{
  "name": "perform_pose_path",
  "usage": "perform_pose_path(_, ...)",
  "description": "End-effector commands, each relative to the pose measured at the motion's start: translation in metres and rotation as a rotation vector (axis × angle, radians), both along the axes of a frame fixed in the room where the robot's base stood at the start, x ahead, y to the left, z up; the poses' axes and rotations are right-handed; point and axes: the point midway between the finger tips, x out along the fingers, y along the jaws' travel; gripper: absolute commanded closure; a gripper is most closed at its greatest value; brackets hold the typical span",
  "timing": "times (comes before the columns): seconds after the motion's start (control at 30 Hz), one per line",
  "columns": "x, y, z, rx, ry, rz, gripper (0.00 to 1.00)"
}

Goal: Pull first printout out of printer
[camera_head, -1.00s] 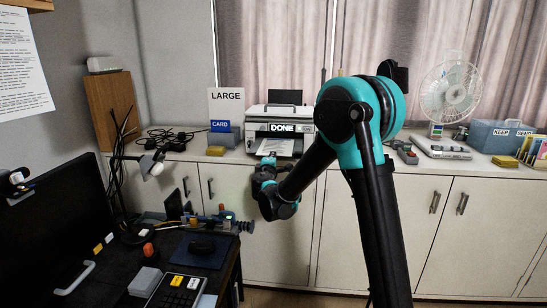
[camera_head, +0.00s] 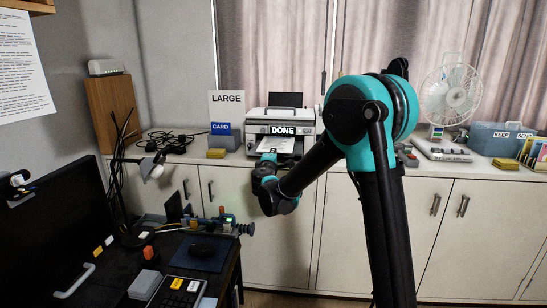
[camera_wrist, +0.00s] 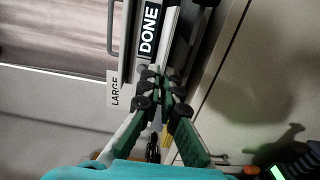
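The printer (camera_head: 306,116), white and dark with a DONE label, stands on the cabinet top. It also shows in the wrist view (camera_wrist: 133,45), turned on its side. A pale printout (camera_head: 277,146) lies at its front outlet. My gripper (camera_head: 270,156) is at the printer's front, just below and left of the printout. In the wrist view, my gripper's (camera_wrist: 161,75) fingertips are close together beside the printer front. The paper is not clear between them, so I cannot tell whether they hold it.
A LARGE sign with a blue CARD label (camera_head: 221,128) and a yellow block (camera_head: 216,153) stand left of the printer. A fan (camera_head: 449,88) and a blue-grey box (camera_head: 494,139) are at right. The desk with a monitor (camera_head: 60,220) is at front left.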

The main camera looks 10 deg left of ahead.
Motion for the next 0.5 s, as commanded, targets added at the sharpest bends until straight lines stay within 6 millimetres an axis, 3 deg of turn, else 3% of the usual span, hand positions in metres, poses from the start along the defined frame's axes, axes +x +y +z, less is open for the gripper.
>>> perform_pose_path(0.17, -0.009, 0.001, 0.003, 0.000, 0.000, 0.001, 1.00)
perform_pose_path(0.5, -0.053, 0.002, 0.019, 0.000, 0.000, 0.002, 1.00)
